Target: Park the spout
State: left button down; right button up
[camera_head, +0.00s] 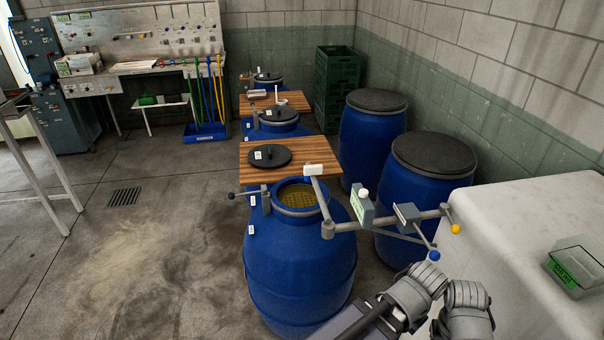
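A grey metal arm (378,221) sits on a pivot (328,229) at the front right of the nearest open blue drum (299,270). A thin branch leads from the pivot to a white block (314,169) behind the drum's mouth. The arm extends right, carrying small grey-green boxes (362,204), and ends near a yellow ball (456,229). A rod below it ends in a blue ball (434,255). Which part is the spout is unclear. Grey links of my own arms show at the bottom right, just below the blue ball. No gripper fingers show.
A wooden board (290,153) with a black lid (269,156) lies behind the drum's mouth. Lidded blue drums (425,195) stand to the right. A pale block (525,255) with a green-labelled box (578,265) fills the right foreground. The floor at left (150,250) is clear.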

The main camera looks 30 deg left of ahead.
aim_at(310, 171)
jog(key=u, duration=1.1)
jog(key=i+l+z, duration=0.1)
jog(key=l, duration=0.25)
jog(key=i+l, duration=0.2)
jog(key=l, duration=0.15)
jog(key=l+z, duration=0.05)
